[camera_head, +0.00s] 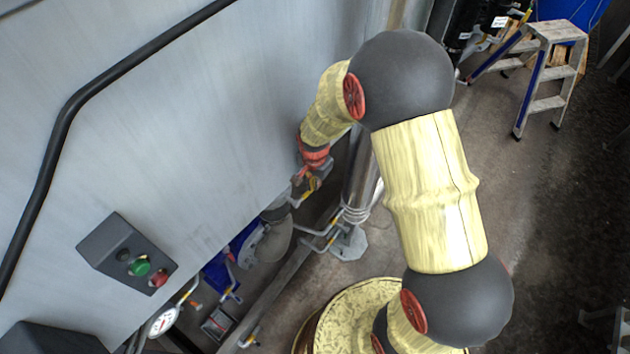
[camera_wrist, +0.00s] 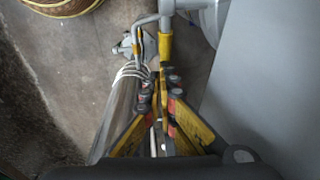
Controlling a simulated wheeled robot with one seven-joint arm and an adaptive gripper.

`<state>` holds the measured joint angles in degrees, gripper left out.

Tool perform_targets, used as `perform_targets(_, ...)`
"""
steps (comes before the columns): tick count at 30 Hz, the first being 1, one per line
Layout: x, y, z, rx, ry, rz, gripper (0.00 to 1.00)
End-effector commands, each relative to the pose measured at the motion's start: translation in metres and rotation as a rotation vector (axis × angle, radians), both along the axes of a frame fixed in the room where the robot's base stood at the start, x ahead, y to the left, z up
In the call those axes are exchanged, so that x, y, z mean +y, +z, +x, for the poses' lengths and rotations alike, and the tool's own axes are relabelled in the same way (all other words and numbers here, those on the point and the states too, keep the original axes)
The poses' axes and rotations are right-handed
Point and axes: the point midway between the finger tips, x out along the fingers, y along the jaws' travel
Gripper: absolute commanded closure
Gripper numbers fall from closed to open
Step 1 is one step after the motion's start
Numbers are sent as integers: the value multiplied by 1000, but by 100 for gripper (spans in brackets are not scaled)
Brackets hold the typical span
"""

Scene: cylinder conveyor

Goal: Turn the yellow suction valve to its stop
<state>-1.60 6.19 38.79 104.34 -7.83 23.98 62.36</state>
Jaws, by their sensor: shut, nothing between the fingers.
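My gripper (camera_head: 309,187) is low beside the grey machine wall, between the wall and a shiny metal pipe. In the wrist view my gripper (camera_wrist: 165,78) has its fingers together with nothing between them. A yellow-sleeved valve handle (camera_wrist: 165,46) lies just beyond the fingertips, joined to a grey pipe; I cannot tell whether they touch. In the head view a yellow-tipped lever (camera_head: 328,240) shows below my gripper, and I cannot tell for sure that it is the same handle. The valve body is partly hidden.
The shiny pipe (camera_head: 362,180) with wrapped cable stands close to my gripper. The grey machine wall (camera_head: 220,110) carries a button box (camera_head: 127,255). A pressure gauge (camera_head: 162,321) is at lower left. A step ladder (camera_head: 545,70) stands far right, with open floor before it.

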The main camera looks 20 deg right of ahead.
Motion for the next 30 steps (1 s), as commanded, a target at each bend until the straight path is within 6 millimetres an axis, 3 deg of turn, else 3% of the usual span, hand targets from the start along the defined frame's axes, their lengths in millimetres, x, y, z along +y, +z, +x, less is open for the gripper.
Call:
perform_targets(17,-3,-10,0,80,-4,106,100)
perform_targets(26,-3,-31,0,206,-5,281,100)
perform_targets(30,1,-43,-2,203,1,275,100)
